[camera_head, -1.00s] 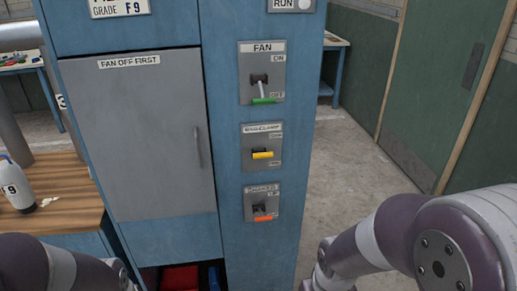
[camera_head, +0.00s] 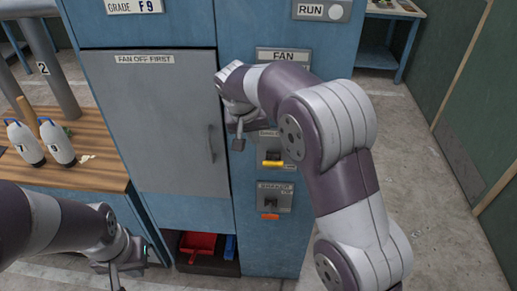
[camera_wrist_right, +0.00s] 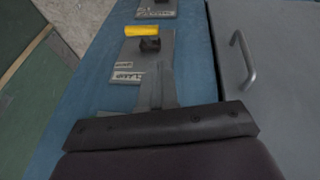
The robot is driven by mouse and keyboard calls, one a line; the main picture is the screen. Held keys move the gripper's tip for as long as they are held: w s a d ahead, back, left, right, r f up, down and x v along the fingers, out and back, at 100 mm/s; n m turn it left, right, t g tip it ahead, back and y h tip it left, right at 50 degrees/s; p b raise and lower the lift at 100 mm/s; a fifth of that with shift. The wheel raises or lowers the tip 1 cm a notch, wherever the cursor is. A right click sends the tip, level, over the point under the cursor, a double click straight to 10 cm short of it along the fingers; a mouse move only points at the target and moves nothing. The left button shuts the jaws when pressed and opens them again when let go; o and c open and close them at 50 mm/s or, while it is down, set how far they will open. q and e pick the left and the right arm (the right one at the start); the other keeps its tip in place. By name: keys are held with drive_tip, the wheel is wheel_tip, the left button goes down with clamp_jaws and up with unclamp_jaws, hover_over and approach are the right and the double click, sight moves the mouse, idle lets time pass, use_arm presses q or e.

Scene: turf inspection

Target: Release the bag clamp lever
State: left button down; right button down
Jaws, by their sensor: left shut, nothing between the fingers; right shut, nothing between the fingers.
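The bag clamp lever has a yellow handle (camera_head: 271,163) and sits on a grey plate on the blue cabinet post, its label partly covered by my right arm. In the right wrist view the yellow handle (camera_wrist_right: 142,31) shows upside down beyond the fingertips. My right gripper (camera_head: 238,144) is shut and empty, in front of the post just up and left of the lever. Its narrow fingers (camera_wrist_right: 158,78) overlap the clamp plate in the wrist view; contact cannot be told. My left gripper (camera_head: 117,277) is shut and empty at the lower left, away from the lever.
The shaker plate with an orange handle (camera_head: 270,216) is below. A grey door (camera_head: 160,130) with a bar handle is left. Bottles (camera_head: 60,145) stand on a wooden bench.

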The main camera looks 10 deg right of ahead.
drive_tip(key=p, duration=0.3)
hover_over(273, 160)
drive_tip(key=a, duration=0.4)
drive_tip(key=f, duration=0.8)
drive_tip(key=shift+s+f, duration=0.35)
drive_tip(key=shift+f, duration=0.05)
drive_tip(key=shift+w+f, duration=0.1)
drive_tip(key=shift+f, duration=0.25)
